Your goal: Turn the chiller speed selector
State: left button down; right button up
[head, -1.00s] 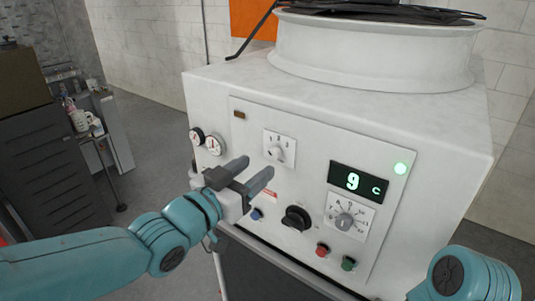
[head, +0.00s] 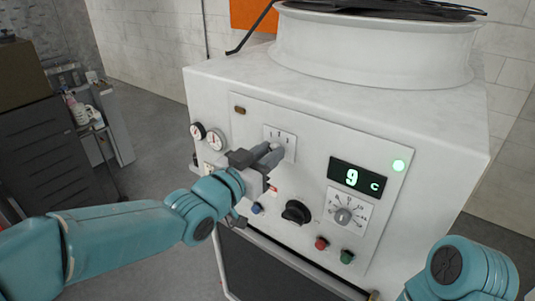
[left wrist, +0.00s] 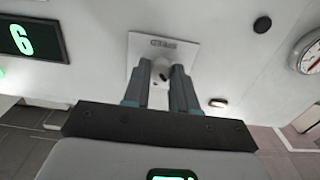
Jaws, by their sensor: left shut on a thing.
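The chiller speed selector is a small light knob (head: 277,146) on a white square plate (head: 286,136) at the upper left of the white machine's front panel. In the left wrist view the plate (left wrist: 150,47) shows upside down, with lettering that seems to read SPEED. My left gripper (head: 271,155) reaches the plate from the lower left. In the left wrist view its two fingers (left wrist: 164,80) stand on either side of the knob (left wrist: 162,70) and are shut on it. The fingers hide part of the knob and its pointer. My right gripper is out of view.
The panel also has a green display (head: 357,177) reading 9 C, a lit green lamp (head: 398,166), a dial knob (head: 343,216), a black knob (head: 297,211), and red (head: 321,243), green (head: 347,256) and blue (head: 257,208) buttons. Two gauges (head: 215,139) sit left.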

pick_arm(q)
jog(key=shift+m+b, duration=4.3)
jog(key=shift+b, duration=0.4)
jog(key=c, duration=0.9)
grip_release()
jog(key=shift+w, duration=0.1)
